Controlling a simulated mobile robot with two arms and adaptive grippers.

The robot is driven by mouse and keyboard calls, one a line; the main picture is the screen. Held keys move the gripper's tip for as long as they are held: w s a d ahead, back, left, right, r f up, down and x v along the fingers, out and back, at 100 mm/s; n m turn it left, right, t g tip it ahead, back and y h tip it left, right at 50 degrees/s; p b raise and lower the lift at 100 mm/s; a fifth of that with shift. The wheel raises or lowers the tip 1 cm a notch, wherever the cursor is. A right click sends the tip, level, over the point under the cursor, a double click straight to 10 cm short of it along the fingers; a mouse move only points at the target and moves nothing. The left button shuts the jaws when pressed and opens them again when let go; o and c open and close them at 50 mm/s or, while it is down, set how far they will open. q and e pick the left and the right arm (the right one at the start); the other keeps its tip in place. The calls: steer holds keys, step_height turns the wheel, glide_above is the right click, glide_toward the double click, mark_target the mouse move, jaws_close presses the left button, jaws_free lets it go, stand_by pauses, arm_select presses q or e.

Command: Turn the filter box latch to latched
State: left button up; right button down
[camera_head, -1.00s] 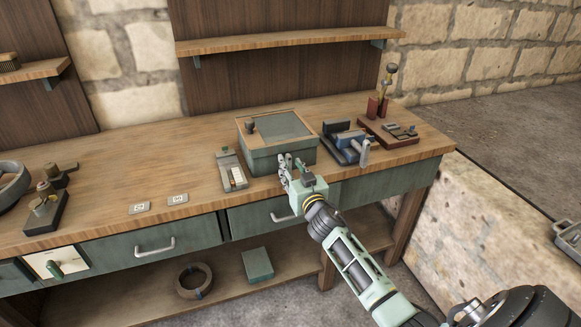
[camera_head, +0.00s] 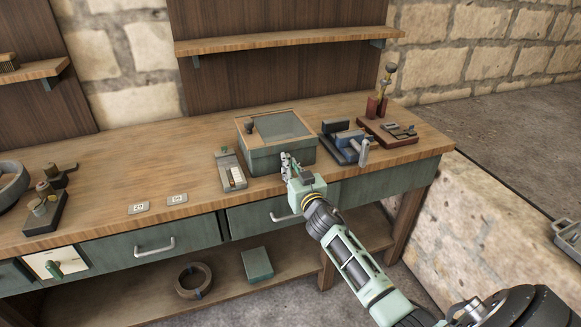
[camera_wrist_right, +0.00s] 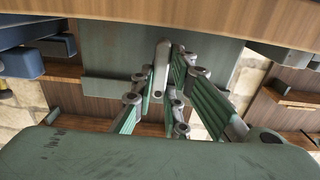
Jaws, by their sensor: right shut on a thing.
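The filter box (camera_head: 262,160) is a green box with a wood-framed lid and a dark knob, standing on the bench. My right gripper (camera_head: 288,163) is at the lower right of its front face. In the right wrist view the box's green front (camera_wrist_right: 115,55) lies straight ahead. A grey lever, the latch (camera_wrist_right: 162,62), stands roughly lengthwise in that view, between the fingers. My right gripper (camera_wrist_right: 163,98) is shut on it. In the head view my fingers hide the latch. My left gripper is not in view.
A blue vise (camera_head: 345,143) stands right of the box. A wooden board with small parts (camera_head: 388,131) is farther right. Drawers with handles (camera_head: 155,247) run below the bench edge.

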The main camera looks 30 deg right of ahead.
steer(key=n, duration=0.4)
steer(key=shift+a+f, duration=0.1)
steer(key=shift+a, duration=0.05)
steer(key=n, duration=0.5)
steer(key=shift+a+b, duration=0.1)
steer(key=shift+b, duration=0.2)
steer(key=n, duration=0.4)
steer(key=shift+w+f+n, duration=0.1)
steer(key=shift+f+n, duration=0.1)
steer(key=shift+n, duration=0.1)
steer(key=shift+a+f+n+b, duration=0.1)
steer(key=shift+n+b, duration=0.2)
steer(key=shift+n, duration=1.8)
steer(key=c, duration=1.7)
jaws_free()
steer(key=shift+c, duration=0.2)
